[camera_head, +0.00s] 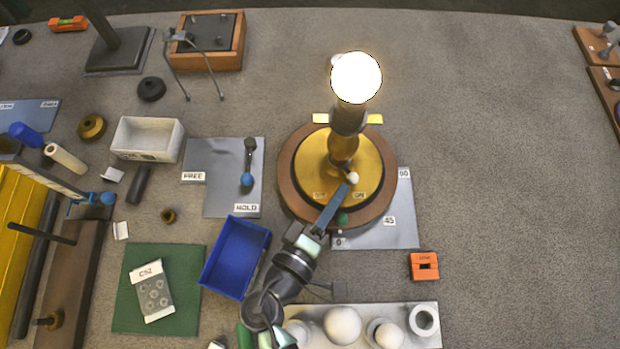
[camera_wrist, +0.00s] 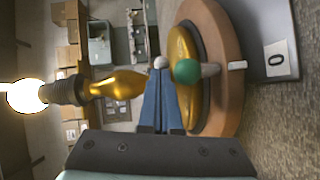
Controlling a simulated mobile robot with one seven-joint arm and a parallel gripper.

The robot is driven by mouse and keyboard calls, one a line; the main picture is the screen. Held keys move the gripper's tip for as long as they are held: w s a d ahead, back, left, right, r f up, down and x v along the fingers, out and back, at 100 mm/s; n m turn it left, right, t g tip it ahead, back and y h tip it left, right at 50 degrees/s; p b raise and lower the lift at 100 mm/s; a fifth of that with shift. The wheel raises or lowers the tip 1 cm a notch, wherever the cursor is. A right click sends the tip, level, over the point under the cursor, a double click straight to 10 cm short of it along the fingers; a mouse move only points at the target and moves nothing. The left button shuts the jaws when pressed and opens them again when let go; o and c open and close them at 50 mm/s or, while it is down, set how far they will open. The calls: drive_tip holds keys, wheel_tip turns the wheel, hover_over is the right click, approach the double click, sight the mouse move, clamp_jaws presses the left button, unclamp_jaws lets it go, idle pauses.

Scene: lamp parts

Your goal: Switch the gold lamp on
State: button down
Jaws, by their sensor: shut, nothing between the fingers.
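The gold lamp (camera_head: 372,160) stands upright on a round wooden base (camera_head: 287,180). Its bulb (camera_head: 356,78) glows bright white above a dark socket, and it also glows in the wrist view (camera_wrist: 25,97). A small white knob (camera_head: 352,177) sits at the lamp's gold disc, near a label reading ON. My gripper (camera_head: 347,187) is shut and empty, its blue fingers reaching over the disc. In the wrist view my fingertips (camera_wrist: 160,73) are right at the white knob (camera_wrist: 160,63); I cannot tell whether they touch. A green knob (camera_wrist: 187,71) is beside the fingers.
A grey plate marked 0, 45 and 90 (camera_head: 395,235) lies under the base's right side. A blue tray (camera_head: 235,258) is left of my arm. An orange block (camera_head: 424,266) and a rack of white bulbs (camera_head: 343,325) are nearer. The table's right side is mostly clear.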

wheel_tip(320, 180, up, 10)
drive_tip(key=shift+p, duration=0.45)
drive_tip(key=shift+f, duration=0.1)
idle(0.3)
